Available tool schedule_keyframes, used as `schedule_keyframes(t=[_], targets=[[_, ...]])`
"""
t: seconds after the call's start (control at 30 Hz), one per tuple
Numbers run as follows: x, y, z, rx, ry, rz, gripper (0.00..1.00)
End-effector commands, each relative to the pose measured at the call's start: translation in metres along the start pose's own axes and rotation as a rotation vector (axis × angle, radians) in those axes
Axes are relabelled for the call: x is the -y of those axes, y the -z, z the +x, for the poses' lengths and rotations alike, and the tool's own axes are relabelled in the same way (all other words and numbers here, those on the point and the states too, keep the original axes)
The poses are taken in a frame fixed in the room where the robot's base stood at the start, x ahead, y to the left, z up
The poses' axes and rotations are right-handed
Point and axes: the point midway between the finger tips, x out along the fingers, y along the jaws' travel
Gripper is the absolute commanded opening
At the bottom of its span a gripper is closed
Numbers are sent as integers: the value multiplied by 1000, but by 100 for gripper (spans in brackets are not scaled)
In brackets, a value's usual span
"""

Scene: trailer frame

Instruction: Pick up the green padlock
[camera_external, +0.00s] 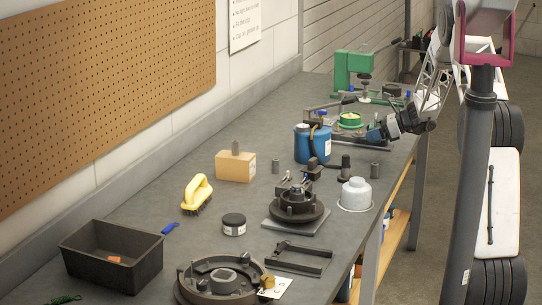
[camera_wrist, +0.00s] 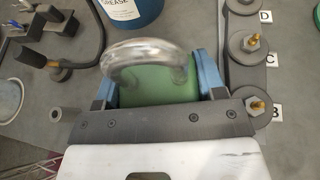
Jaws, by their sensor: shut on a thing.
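The green padlock (camera_wrist: 150,92) with its thick silver shackle shows in the wrist view between the two blue fingers of my gripper (camera_wrist: 157,82). My gripper is shut on the padlock's body, with the shackle pointing away from my wrist. The lower part of the body is hidden by my gripper's bracket. In the external view my gripper (camera_external: 376,134) is low over the far right part of the workbench, right of the blue grease tub (camera_external: 312,148). I cannot make out the padlock clearly there, nor whether it touches the bench.
In the wrist view, round dark discs with brass studs (camera_wrist: 257,106) and letter labels stand close on the right. A blue grease tub (camera_wrist: 128,8) is ahead. The workbench (camera_external: 150,205) also holds a black bin (camera_external: 82,265), a yellow-handled brush (camera_external: 197,194) and a cardboard box (camera_external: 230,167).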

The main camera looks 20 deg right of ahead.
Motion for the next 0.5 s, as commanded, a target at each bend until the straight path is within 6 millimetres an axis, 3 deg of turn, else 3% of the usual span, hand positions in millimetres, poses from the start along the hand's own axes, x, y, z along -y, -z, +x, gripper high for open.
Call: schedule_keyframes(t=[0.2,0.5], targets=[[0,-26,-11,0,0,-2,26],[0,-37,-15,0,0,0,26]])
